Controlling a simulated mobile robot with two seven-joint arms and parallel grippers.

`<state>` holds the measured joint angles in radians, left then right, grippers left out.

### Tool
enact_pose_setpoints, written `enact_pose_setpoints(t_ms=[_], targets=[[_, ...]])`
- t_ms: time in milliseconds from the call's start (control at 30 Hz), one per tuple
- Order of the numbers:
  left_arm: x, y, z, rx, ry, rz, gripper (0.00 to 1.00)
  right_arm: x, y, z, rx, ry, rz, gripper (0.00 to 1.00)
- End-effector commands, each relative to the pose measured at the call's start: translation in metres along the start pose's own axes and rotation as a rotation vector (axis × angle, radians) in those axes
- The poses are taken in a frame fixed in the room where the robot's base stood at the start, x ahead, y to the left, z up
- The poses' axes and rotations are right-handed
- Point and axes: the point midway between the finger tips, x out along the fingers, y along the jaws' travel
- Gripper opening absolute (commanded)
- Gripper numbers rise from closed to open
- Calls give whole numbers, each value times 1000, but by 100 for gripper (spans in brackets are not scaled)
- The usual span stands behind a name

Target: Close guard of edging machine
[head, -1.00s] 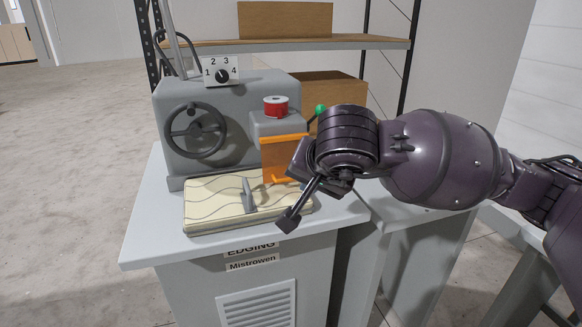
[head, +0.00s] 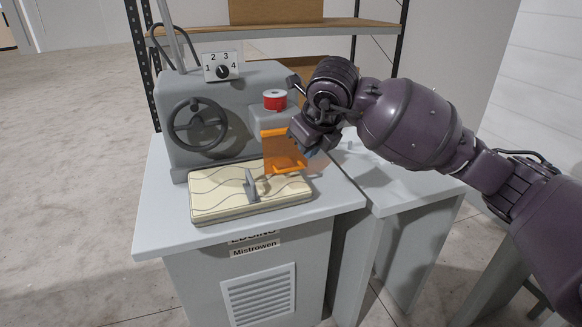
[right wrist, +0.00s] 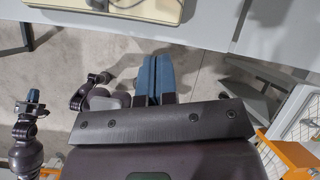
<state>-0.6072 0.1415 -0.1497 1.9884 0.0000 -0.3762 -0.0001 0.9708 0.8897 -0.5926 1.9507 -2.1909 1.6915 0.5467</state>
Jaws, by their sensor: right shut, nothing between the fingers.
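The grey edging machine (head: 245,92) stands on a light grey table in the head view. A blue-tipped dark arm end, apparently my left gripper (right wrist: 33,96), shows small at that view's left.
A cream quilted pad (head: 226,197) lies on the table before the machine, with a grey upright piece (head: 250,184) on it. A handwheel (head: 197,122) and a numbered dial (head: 221,70) are on the machine. A shelf (head: 290,29) stands behind. The side table (head: 385,187) is clear.

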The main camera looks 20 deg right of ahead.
Motion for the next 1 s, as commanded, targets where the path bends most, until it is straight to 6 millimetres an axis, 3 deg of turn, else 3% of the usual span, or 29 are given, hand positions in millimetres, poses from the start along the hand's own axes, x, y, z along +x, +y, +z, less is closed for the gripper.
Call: enact_pose_setpoints(t_ms=[200,467,1000], targets=[[2,0,-3,2,12,2,0,0,0,-1,272,9,2,0],[4,1,-8,2,24,3,0,6,0,-2,357,9,1,0],[6,2,-4,4,17,4,0,94,1,-3,356,12,2,0]])
